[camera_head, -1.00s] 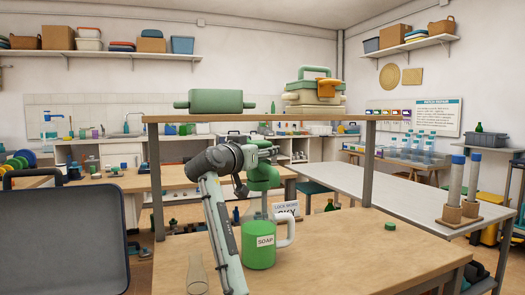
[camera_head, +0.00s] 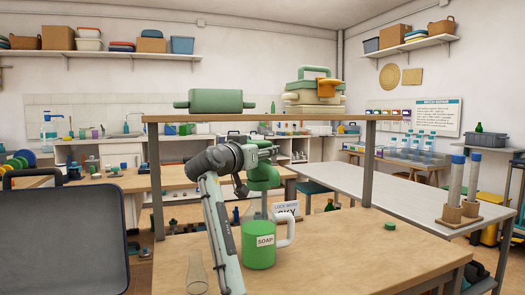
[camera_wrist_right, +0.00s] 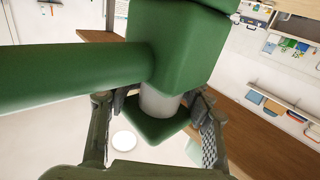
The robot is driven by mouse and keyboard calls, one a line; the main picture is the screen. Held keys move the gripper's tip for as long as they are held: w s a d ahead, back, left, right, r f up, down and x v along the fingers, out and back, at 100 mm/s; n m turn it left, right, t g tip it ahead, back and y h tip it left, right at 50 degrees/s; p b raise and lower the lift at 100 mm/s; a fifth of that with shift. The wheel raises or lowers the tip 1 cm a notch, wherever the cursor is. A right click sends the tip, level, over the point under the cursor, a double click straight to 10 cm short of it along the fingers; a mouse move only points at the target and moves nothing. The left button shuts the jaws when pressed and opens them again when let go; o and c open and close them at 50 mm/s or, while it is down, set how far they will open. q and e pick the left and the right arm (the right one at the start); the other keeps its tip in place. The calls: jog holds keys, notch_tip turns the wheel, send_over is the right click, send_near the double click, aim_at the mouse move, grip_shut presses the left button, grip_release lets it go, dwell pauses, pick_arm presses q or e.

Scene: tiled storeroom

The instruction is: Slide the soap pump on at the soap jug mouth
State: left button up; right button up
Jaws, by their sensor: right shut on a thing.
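The green soap jug (camera_head: 258,252) with a white handle stands upright on the wooden table, its SOAP label facing me. The green soap pump (camera_head: 264,178) is above it, with its thin pale tube (camera_head: 264,205) running down to the jug mouth. I cannot tell how far the tube is inside. My right gripper (camera_head: 262,158) is shut on the pump. In the right wrist view its fingers (camera_wrist_right: 156,112) lie on either side of the pump's grey neck below the large green head (camera_wrist_right: 175,45); the spout points left. The jug mouth is hidden there. My left gripper is not in view.
A raised shelf (camera_head: 345,117) on posts stands behind the jug, carrying a green roller-like object (camera_head: 215,101) and a toolbox (camera_head: 314,85). A small green cap (camera_head: 389,226) lies right of the jug. The table's right front is clear.

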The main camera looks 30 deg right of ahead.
aim_at(262, 163)
jog(key=shift+f+b, duration=1.25)
jog(key=shift+f, duration=0.5)
jog(key=o, duration=1.6)
jog(key=shift+a, duration=0.1)
jog(key=v, duration=1.2)
jog(key=shift+r, duration=0.1)
